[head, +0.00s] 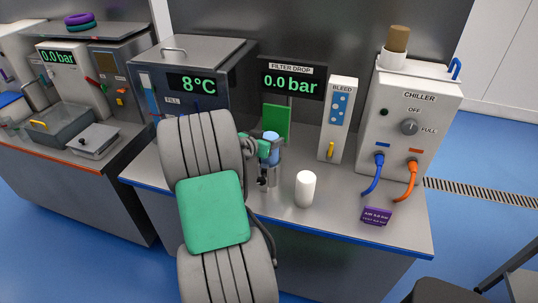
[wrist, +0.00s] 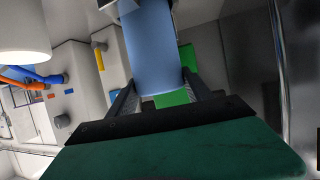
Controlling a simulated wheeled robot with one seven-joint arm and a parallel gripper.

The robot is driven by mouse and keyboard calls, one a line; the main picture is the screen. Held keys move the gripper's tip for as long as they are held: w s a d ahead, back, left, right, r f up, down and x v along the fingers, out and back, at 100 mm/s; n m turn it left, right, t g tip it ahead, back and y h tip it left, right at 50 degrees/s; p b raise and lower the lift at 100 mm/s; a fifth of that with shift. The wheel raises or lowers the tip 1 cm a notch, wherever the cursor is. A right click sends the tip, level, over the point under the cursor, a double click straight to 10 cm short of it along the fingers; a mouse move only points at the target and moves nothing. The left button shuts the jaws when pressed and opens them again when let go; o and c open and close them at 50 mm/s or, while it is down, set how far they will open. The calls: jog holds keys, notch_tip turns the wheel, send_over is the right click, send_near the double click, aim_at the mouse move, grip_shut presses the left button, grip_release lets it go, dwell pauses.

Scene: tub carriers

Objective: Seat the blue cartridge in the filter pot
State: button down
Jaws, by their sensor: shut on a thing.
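The blue cartridge (head: 271,152) is upright in front of the filter drop panel. My gripper (head: 263,150) is shut on it, and my arm hides part of the grip. In the wrist view the blue cartridge (wrist: 152,50) stands between my two fingers (wrist: 160,92). A grey metal cylinder, seemingly the filter pot (head: 269,176), shows directly below the cartridge on the counter. I cannot tell whether the cartridge's lower end is inside the pot or just above it.
A white cylinder (head: 305,189) stands close to the right of the pot. The bleed panel (head: 339,120) and chiller (head: 408,115), with blue and orange hoses, are behind and right. The counter between is clear.

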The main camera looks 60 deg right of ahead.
notch_tip(320, 180, down, 8)
jog(key=shift+r, duration=0.2)
jog(key=shift+c, duration=2.1)
grip_release()
jog(key=shift+r+p, duration=0.1)
jog(key=shift+p, duration=0.25)
